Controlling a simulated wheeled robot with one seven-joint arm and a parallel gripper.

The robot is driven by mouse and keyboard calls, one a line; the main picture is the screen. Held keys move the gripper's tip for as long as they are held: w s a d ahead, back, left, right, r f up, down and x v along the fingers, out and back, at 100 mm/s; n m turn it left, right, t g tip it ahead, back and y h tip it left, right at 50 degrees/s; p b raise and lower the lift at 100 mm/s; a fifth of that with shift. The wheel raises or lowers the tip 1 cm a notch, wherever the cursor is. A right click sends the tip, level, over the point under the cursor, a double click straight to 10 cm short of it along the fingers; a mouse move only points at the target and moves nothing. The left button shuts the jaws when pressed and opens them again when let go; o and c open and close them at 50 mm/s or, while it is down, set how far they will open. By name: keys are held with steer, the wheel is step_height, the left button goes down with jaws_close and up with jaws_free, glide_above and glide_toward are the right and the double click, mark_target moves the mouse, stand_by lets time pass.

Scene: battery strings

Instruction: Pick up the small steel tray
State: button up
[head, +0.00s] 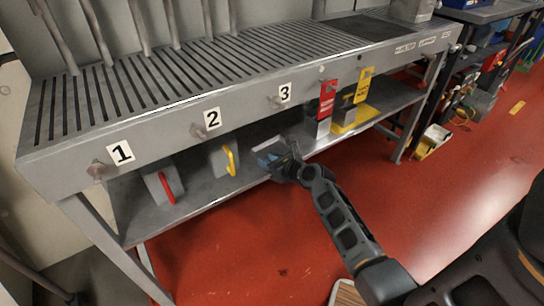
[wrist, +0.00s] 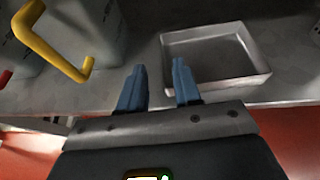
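The small steel tray (wrist: 262,72) is a shallow, empty, rectangular metal tray. In the wrist view it lies on the shelf, ahead and to the right of my gripper (wrist: 158,88). My gripper is open, with two blue fingers apart and nothing between them. The right finger is near the tray's left wall in the picture; I cannot tell whether it touches. In the head view my gripper (head: 268,159) reaches in at the lower shelf under the slatted bench, and the tray is mostly hidden there.
A grey container with a yellow handle (wrist: 52,45) stands left of my gripper on the shelf (head: 200,200). One with a red handle (head: 167,188) stands further left. Red and yellow tags (head: 327,100) hang on the right. The bench top (head: 190,75) overhangs the shelf.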

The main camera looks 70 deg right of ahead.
mark_target(274, 151)
steer(key=b+x, duration=0.2)
steer(key=x, duration=0.2)
steer(key=shift+w+d+f, duration=0.15)
steer(key=shift+d+f, duration=0.05)
steer(key=shift+f, duration=0.1)
steer(key=shift+c, duration=0.5)
jaws_close()
steer(key=shift+r, duration=0.1)
